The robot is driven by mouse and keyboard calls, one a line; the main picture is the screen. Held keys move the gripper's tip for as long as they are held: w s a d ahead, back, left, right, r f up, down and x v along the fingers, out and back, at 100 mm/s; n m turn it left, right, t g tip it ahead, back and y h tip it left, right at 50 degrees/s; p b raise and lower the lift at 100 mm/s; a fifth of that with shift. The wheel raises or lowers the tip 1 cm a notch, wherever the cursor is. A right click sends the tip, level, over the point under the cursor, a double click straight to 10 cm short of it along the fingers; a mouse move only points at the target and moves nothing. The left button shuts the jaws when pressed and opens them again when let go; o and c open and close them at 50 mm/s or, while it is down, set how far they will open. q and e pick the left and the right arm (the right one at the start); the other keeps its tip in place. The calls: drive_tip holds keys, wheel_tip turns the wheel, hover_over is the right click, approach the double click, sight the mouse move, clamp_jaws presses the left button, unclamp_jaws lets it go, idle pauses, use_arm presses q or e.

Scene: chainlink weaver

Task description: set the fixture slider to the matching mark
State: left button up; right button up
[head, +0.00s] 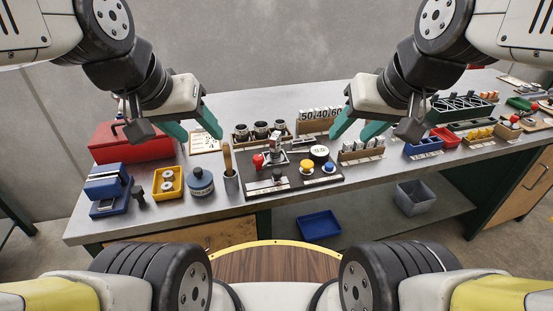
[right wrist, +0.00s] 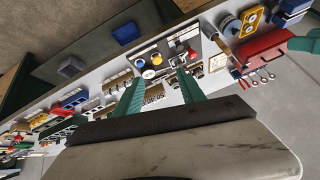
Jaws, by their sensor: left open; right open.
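The dark fixture panel (head: 293,187) lies on the bench in the middle of the head view. A small dark knob (head: 278,174) near its front edge looks like the slider, by a pale strip (head: 266,190); its marks are too small to read. My left gripper (head: 194,131) is open and empty, above the bench left of the panel. My right gripper (head: 356,133) is open and empty, above the bench right of and behind the panel. In the right wrist view the panel (right wrist: 165,76) shows beyond its fingers (right wrist: 161,76).
The panel also carries a red knob (head: 258,160), a yellow button (head: 306,166), a blue button (head: 328,168) and a metal clamp-like part (head: 274,147). A tool in a cup (head: 231,183) stands close left. A red toolbox (head: 130,145) and several part racks (head: 362,151) flank it.

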drive_tip(key=w+a+f+m+g, duration=0.2)
drive_tip(key=w+a, duration=0.1)
drive_tip(key=w, duration=0.4)
drive_tip(key=m+g+h, duration=0.2)
drive_tip(key=m+g, duration=0.2)
drive_tip(key=m, duration=0.1)
hover_over(277, 171)
wheel_tip(277, 171, down, 14)
drive_tip(key=shift+d+f, duration=0.1)
drive_tip(key=shift+f, duration=0.45)
wheel_tip(277, 171, down, 8)
drive_tip(key=shift+r, duration=0.25)
clamp_jaws()
